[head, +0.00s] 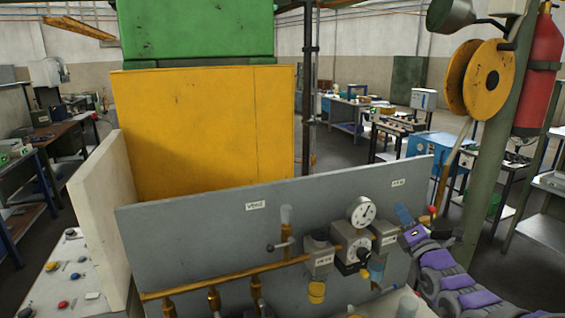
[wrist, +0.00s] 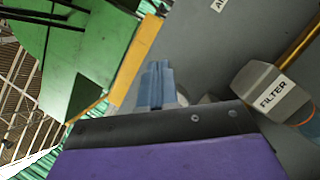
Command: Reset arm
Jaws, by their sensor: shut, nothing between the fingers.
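My arm, grey with purple parts, comes up at the right of the head view. My gripper (head: 404,214) is near the right end of the grey panel (head: 190,240), close to the gauge and regulator group. In the wrist view, the blue fingers of my gripper (wrist: 157,84) are together, with nothing between them. A filter unit (wrist: 270,92) labelled FILTER is to the right of the fingers there. I cannot tell whether the gripper touches anything.
The panel carries a pressure gauge (head: 361,211), a regulator (head: 350,243), a small lever valve (head: 280,245) and a copper pipe (head: 220,278). A yellow plate (head: 205,135) stands behind it. A green post (head: 490,150) with yellow reels (head: 487,80) and a red extinguisher (head: 538,75) is at right.

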